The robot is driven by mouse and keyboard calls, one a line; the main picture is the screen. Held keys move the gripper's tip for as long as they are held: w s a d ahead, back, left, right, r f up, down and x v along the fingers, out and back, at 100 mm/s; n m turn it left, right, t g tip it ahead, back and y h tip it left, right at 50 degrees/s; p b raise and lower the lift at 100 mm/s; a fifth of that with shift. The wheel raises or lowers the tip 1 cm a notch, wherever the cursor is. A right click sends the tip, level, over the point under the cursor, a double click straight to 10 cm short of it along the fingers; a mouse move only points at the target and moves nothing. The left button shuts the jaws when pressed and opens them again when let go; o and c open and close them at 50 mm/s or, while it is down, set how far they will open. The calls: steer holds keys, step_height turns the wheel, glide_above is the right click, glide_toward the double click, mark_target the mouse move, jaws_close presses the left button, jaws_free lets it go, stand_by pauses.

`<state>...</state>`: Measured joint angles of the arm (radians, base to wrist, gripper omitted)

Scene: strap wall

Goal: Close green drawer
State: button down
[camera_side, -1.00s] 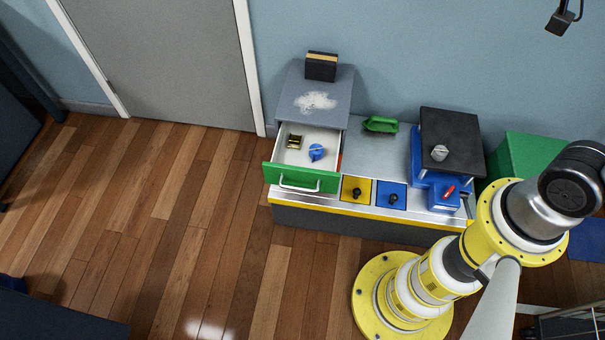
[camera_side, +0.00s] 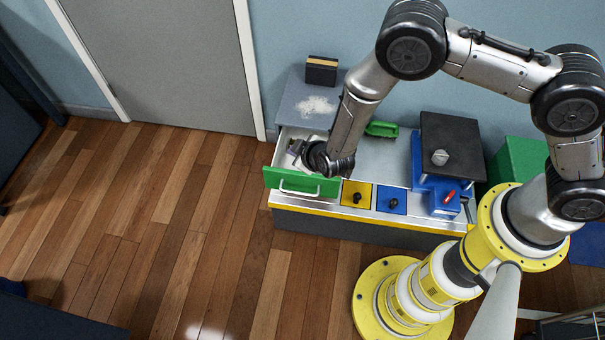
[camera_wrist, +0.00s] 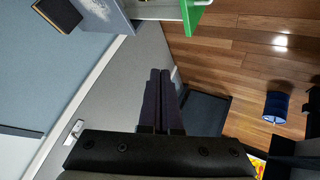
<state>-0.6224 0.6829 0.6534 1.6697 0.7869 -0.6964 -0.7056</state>
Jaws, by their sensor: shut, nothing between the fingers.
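The green drawer (camera_side: 276,177) stands pulled open at the left end of the low cabinet, with a silver handle on its front. In the wrist view its green front (camera_wrist: 192,16) shows at the top edge. My gripper (camera_side: 294,147) is over the drawer's open interior in the side view, behind the green front. Its two dark fingers (camera_wrist: 160,72) are together and empty in the wrist view. I cannot tell whether it touches the drawer. My wrist hides most of the drawer's inside and its right side.
A grey top (camera_side: 297,93) with a white patch and a black-and-yellow block (camera_side: 321,70) is behind the drawer. A green-handled brush (camera_side: 382,129), yellow panel (camera_side: 358,186), blue panel (camera_side: 398,203) and blue stand (camera_side: 424,170) are to the right. Floor in front is clear.

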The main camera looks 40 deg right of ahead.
steer(key=s+f+n+g, duration=0.2)
steer(key=s+f, duration=0.6)
steer(key=f, duration=0.2)
glide_toward(298, 179)
step_height(298, 179, down, 3)
steer(key=a, duration=0.3)
steer(key=shift+w+d+f, duration=0.2)
steer(key=shift+w+d, duration=0.25)
steer(key=shift+d, duration=0.1)
steer(key=shift+w+d+f, duration=0.2)
steer(key=shift+w+d, duration=0.3)
steer(key=shift+d, duration=0.05)
steer(key=shift+w+d, duration=0.4)
steer(key=w+d, duration=1.2)
steer(key=shift+w+d, duration=0.3)
steer(key=shift+d, duration=0.05)
